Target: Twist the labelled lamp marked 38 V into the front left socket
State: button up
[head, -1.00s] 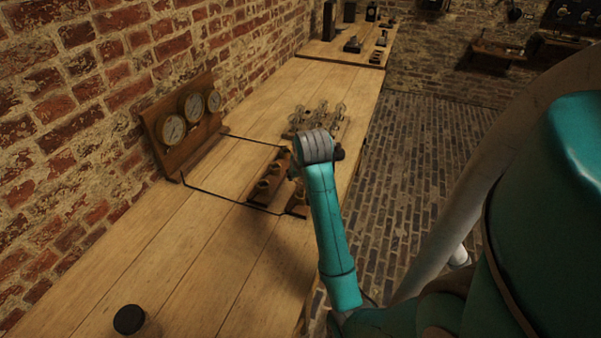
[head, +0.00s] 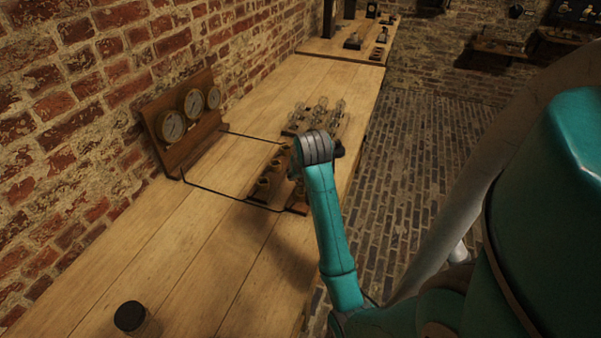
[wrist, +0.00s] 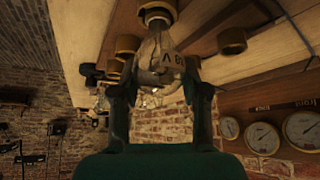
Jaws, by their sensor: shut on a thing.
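My gripper (wrist: 158,78) is shut on a clear glass lamp (wrist: 158,52) in the wrist view. The lamp's label is partly hidden; an "8" and a "V" can be read. The lamp's far end is at a brass socket ring (wrist: 157,9) at the top edge; I cannot tell whether it is seated in it. In the head view the sockets (head: 264,184) stand in wooden strips on the bench, and my wrist hides the gripper, the lamp and some sockets.
Several other glass lamps (head: 322,104) stand in a rack beyond my wrist. A wooden panel with three gauges (head: 171,125) stands against the brick wall, with dark rods running to the sockets. A dark round knob (head: 129,317) is near the front.

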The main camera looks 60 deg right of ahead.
jog(key=shift+f, duration=0.15)
dwell(0.6)
jog(key=shift+m+g+h, duration=0.4)
jog(key=shift+m+g, duration=0.2)
jog(key=shift+m, duration=0.6)
jog(key=m+g, duration=0.1)
jog(key=m, duration=0.1)
jog(key=m+g, duration=0.1)
jog(key=m, duration=0.1)
jog(key=shift+s+h, duration=0.3)
jog(key=shift+s, duration=0.05)
jog(key=o, duration=1.1)
jog(key=shift+o, duration=0.2)
jog(key=shift+d, duration=0.1)
